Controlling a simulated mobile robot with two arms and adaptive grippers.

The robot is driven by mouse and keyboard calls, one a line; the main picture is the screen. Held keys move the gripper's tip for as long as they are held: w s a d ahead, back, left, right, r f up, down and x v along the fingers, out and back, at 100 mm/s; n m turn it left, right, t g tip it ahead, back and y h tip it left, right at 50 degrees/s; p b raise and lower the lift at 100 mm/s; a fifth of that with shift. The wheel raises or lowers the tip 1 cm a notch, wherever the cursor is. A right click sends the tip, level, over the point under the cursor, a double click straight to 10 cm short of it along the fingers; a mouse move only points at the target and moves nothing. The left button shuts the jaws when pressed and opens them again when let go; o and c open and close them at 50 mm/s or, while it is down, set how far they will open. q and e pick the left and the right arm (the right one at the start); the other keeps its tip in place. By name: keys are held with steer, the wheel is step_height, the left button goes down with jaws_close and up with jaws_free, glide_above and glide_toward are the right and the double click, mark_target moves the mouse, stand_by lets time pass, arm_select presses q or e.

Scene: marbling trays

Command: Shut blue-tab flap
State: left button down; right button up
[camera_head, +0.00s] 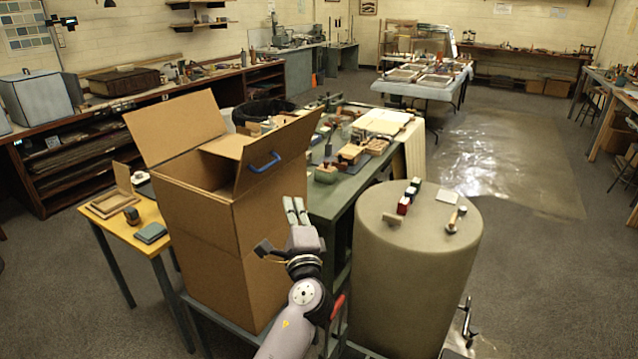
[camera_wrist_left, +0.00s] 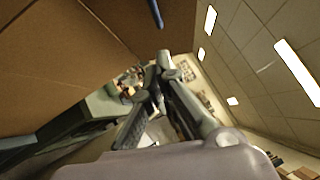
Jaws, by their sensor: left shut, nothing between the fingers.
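A tall cardboard box (camera_head: 210,215) stands open at the left of the head view. Its right flap (camera_head: 288,142) bears a blue tab (camera_head: 264,162) and stands raised, leaning outward over the box's right side. A large flap (camera_head: 176,126) at the back left also stands up. My left gripper (camera_head: 294,208) is shut and empty, fingers pointing up, just right of the box and below the blue-tab flap. In the left wrist view the gripper (camera_wrist_left: 160,78) is near the cardboard, with the blue tab (camera_wrist_left: 156,13) at the top edge. My right gripper is not in view.
A green bench (camera_head: 345,190) with tools and blocks runs behind the box. A round drum (camera_head: 415,270) with small items on top stands at the right. A yellow table (camera_head: 150,240) with a frame and blocks is at the left. Open floor lies beyond the drum.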

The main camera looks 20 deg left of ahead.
arm_select(q)
step_height(320, 180, up, 2)
steer(key=p, duration=0.3)
glide_toward(270, 148)
steer(key=shift+y, duration=0.4)
steer(key=p+x, duration=0.2)
steer(key=x, duration=0.2)
steer(key=shift+w+a+p, duration=0.15)
steer(key=shift+p, duration=0.25)
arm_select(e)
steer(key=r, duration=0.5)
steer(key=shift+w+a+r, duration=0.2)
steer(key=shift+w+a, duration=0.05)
arm_select(q)
steer(key=shift+w, duration=0.15)
